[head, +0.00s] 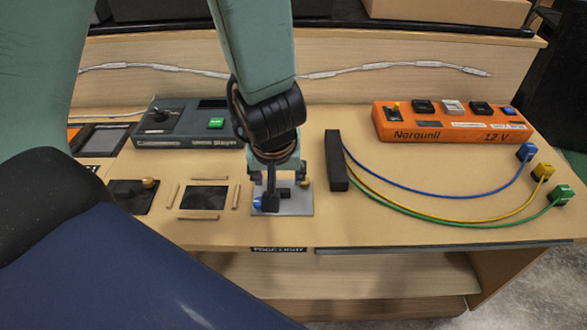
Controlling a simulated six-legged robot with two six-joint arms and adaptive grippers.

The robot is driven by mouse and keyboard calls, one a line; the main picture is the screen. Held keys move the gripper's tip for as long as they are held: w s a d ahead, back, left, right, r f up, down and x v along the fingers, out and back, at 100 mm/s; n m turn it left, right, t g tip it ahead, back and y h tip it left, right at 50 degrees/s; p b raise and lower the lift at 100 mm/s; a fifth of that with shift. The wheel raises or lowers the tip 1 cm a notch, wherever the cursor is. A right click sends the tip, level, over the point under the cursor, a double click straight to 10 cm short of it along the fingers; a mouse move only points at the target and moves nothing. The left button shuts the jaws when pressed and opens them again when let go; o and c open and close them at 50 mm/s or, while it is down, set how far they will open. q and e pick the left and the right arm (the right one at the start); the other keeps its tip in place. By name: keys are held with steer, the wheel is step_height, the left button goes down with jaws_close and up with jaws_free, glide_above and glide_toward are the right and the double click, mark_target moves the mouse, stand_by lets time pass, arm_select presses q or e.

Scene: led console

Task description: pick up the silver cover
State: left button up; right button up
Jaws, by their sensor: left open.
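A silver-grey flat plate, which looks like the silver cover (301,207), lies on the wooden console top near its front edge. A small dark block shows on it. My left gripper (277,196) points down right over the plate, with its jaws open. The gripper and wrist hide part of the plate. I cannot tell whether the fingers touch it. My right gripper is not in view.
A dark square (204,197) framed by wooden strips lies left of the plate, and a black panel with a gold knob (149,183) beyond. A black bar (335,160) with coloured cables stands right. An orange box (450,122) and grey box (180,124) sit behind.

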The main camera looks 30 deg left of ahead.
mark_target(282, 190)
arm_select(q)
steer(key=shift+w+a+f, duration=0.15)
steer(key=shift+w, duration=0.15)
steer(key=shift+s+d+f+b, duration=0.1)
steer(key=shift+d+f+b, duration=0.1)
steer(key=shift+f+b, duration=0.35)
steer(key=shift+f, duration=0.3)
steer(key=b+x, duration=0.2)
steer(key=x, duration=0.2)
steer(key=shift+w+a, duration=0.1)
steer(key=shift+w, duration=0.1)
steer(key=shift+w+f+b, duration=0.15)
steer(key=shift+f+b, duration=0.45)
steer(key=shift+w+a+f, duration=0.1)
steer(key=shift+w+a, duration=0.1)
steer(key=shift+w, duration=0.05)
steer(key=shift+s+d, duration=0.1)
steer(key=shift+s, duration=0.05)
steer(key=c, duration=0.5)
steer(key=shift+c, duration=1.4)
jaws_close()
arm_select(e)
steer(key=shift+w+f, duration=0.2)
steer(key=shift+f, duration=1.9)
